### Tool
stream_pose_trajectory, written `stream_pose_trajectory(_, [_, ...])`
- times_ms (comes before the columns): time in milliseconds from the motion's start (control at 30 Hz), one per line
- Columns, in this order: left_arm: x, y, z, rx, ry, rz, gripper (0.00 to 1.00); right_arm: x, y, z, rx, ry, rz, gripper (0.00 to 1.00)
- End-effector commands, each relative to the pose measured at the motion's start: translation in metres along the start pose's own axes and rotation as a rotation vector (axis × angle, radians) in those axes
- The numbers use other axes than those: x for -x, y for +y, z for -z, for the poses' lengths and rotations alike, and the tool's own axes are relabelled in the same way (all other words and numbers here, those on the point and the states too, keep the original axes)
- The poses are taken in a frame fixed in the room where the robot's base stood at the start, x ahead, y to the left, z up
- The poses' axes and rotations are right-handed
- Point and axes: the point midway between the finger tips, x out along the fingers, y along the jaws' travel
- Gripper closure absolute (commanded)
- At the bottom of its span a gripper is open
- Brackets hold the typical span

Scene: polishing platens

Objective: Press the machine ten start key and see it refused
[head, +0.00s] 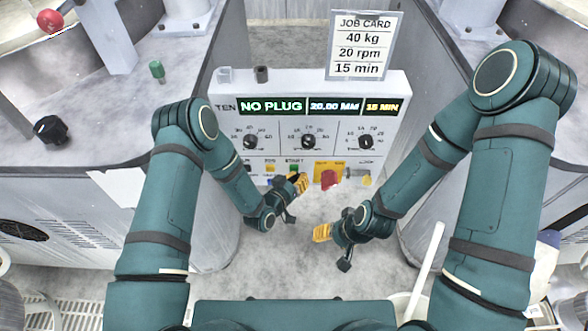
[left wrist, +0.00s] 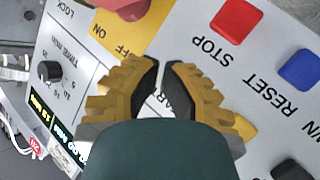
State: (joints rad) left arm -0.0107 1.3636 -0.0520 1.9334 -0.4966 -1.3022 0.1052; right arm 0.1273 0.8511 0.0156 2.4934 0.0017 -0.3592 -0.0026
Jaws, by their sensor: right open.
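Machine ten's panel (head: 225,150) faces me, its display (head: 272,106) reading NO PLUG, 20.00 MM, 15 MIN. My left gripper (head: 301,181) is at that strip, just below the label. In the left wrist view its fingertips (left wrist: 165,72) are close together with a thin gap and nothing held. Part of the START lettering shows between them. The start key is hidden behind the fingers, and contact cannot be told. My right gripper (head: 318,234) is open and empty, low in front of the panel.
A red STOP key (left wrist: 237,20) and blue RESET key (left wrist: 299,69) are beside the left fingers. A red switch (head: 329,178) sits on a yellow ON/OFF plate. A job card (head: 362,45) stands above the panel. Grey counters flank both sides.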

Motion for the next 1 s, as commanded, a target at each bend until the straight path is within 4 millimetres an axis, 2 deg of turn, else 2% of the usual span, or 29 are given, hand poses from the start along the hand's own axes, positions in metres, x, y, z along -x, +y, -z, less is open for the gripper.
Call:
stream_pose_trajectory(467, [0.006,0.004,-0.004,0.001,-0.001,0.0,1.0,0.001,0.0,0.0,0.0,0.0,0.0,0.43])
stream_pose_trajectory(1000, [0.042,0.023,-0.023,0.002,-0.002,0.0,1.0,0.005,-0.002,0.001,0.0,0.0,0.0,0.43])
